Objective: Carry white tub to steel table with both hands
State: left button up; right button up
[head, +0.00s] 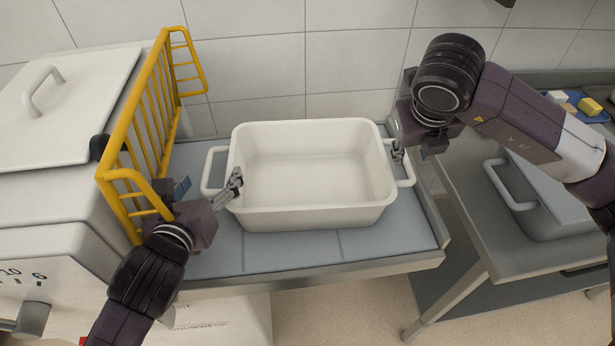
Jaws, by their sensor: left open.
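The white tub (314,216) is empty and stands upright on a grey-blue counter top (290,255). It has a loop handle at its left end and another at its right end. My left gripper (236,183) is open at the tub's left end, its fingers close to the left handle and wall; contact is unclear. My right gripper (398,152) is at the right end, by the right handle; its fingers are small and partly hidden, so their state is unclear. The steel table (500,241) stands to the right, beyond a gap.
A yellow rail (130,180) rises at the counter's left, near my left wrist. A white lidded appliance (60,110) is beyond it. A grey lidded container (545,205) and a blue board (590,108) with small blocks occupy the steel table. A tiled wall is behind.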

aim_at(408, 163)
pick_arm(q)
jog(key=x, duration=0.7)
jog(key=shift+w+f, duration=0.1)
jog(key=shift+w, duration=0.1)
pick_arm(e)
jog(key=x, duration=0.7)
jog(key=shift+w+f, duration=0.15)
jog(key=shift+f, duration=0.1)
pick_arm(q)
jog(key=c, duration=1)
pick_arm(e)
grip_shut()
pick_arm(q)
jog(key=c, duration=0.8)
pick_arm(e)
jog(key=shift+r, duration=0.1)
